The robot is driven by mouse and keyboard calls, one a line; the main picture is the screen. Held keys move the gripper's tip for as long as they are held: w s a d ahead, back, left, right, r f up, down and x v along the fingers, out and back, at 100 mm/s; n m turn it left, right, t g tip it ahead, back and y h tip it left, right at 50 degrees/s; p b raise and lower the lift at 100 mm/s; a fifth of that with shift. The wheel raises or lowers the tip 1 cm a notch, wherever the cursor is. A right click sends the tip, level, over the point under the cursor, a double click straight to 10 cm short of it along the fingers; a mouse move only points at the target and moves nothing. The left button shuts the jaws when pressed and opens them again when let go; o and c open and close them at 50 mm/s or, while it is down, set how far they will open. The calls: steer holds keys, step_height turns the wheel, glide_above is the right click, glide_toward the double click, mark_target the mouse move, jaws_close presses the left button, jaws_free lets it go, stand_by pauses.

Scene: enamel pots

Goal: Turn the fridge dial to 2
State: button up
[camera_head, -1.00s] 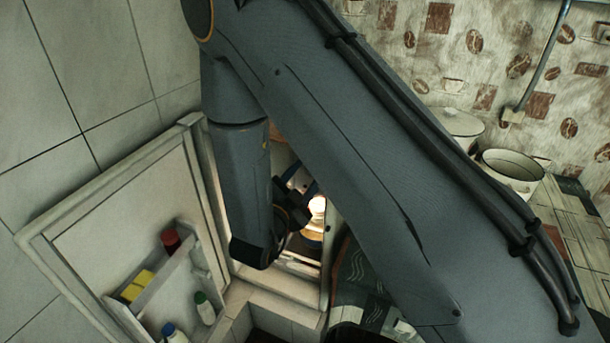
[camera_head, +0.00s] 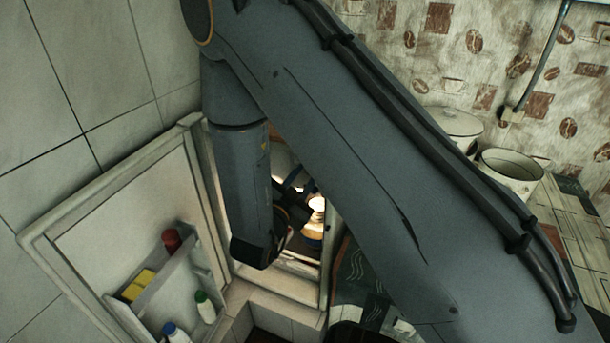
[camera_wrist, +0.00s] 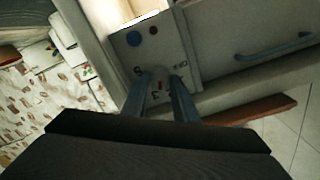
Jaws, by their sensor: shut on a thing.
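The fridge (camera_head: 122,205) stands open at the lower left of the head view, with its lit inside mostly behind my arm. In the wrist view, the grey control panel (camera_wrist: 139,60) carries small markings around the pale dial (camera_wrist: 158,73). My gripper (camera_wrist: 162,79) is shut on the dial, with one finger on either side of it. The fingers hide much of the dial, and I cannot read its setting. In the head view, my gripper (camera_head: 296,182) reaches into the fridge and is partly hidden by my arm.
The open door's shelf holds a red-capped jar (camera_head: 172,241), a yellow box (camera_head: 139,284) and bottles. A blue spot (camera_wrist: 135,39) and a dark one lie on the panel. White pots (camera_head: 510,172) stand at the right. A tiled wall is close on the left.

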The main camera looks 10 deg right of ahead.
steer(key=n+p, duration=0.1)
steer(key=n, duration=0.4)
steer(key=shift+n, duration=0.4)
stand_by(0.3)
steer(key=o, duration=1.1)
steer(key=shift+c, duration=0.2)
steer(key=shift+s, duration=0.1)
steer(key=b+v, duration=0.2)
steer(key=v, duration=0.5)
steer(key=shift+s+a, duration=0.2)
steer(key=shift+s, duration=0.05)
